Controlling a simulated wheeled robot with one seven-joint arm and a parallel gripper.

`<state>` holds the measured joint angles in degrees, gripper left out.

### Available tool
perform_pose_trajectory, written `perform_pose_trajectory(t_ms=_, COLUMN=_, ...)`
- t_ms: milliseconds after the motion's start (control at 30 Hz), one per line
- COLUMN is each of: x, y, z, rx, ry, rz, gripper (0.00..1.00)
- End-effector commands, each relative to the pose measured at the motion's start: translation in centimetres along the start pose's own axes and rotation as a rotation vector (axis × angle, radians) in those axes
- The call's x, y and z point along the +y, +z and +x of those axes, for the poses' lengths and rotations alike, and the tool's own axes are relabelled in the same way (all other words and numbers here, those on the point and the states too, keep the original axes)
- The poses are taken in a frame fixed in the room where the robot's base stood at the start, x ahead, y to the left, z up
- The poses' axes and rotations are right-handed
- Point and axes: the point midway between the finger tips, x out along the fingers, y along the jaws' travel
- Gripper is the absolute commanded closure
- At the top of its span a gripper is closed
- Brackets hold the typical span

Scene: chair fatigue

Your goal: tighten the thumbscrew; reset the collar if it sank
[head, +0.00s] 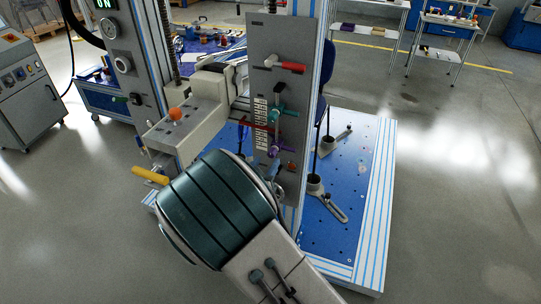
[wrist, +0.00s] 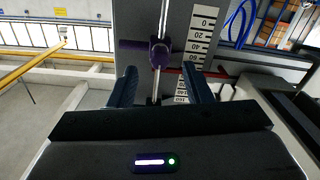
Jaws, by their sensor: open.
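A purple clamp piece (wrist: 160,52), with a crossbar and a knob, sits on a thin vertical rod in the wrist view. It also shows in the head view (head: 276,151), low on the grey panel. I cannot tell its collar from its thumbscrew. My gripper (wrist: 161,88) is open; its two dark fingers stand apart, below the purple piece in the picture, with the rod between them. Contact cannot be told. A teal piece (head: 281,113) sits higher on the panel. A white scale (wrist: 200,35) stands right of the rod, with a red pointer (wrist: 192,68) crossing it.
The grey upright panel (head: 284,40) carries a red-handled lever (head: 290,66) near its top. A blue base plate (head: 345,205) holds black posts at the right. A beige block with an orange knob (head: 175,114) stands left. My arm hides the lower front.

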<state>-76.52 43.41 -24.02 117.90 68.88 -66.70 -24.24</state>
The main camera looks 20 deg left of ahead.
Motion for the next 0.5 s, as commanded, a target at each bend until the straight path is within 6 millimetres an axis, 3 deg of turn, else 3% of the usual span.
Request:
perform_pose_trajectory(t_ms=200, x=0.0, y=0.0, z=3.2, rx=0.000, ry=-0.001, rz=0.000, gripper=0.55)
perform_pose_trajectory(t_ms=500, x=0.0, y=0.0, z=4.3, rx=-0.001, ry=-0.002, rz=0.001, gripper=0.55)
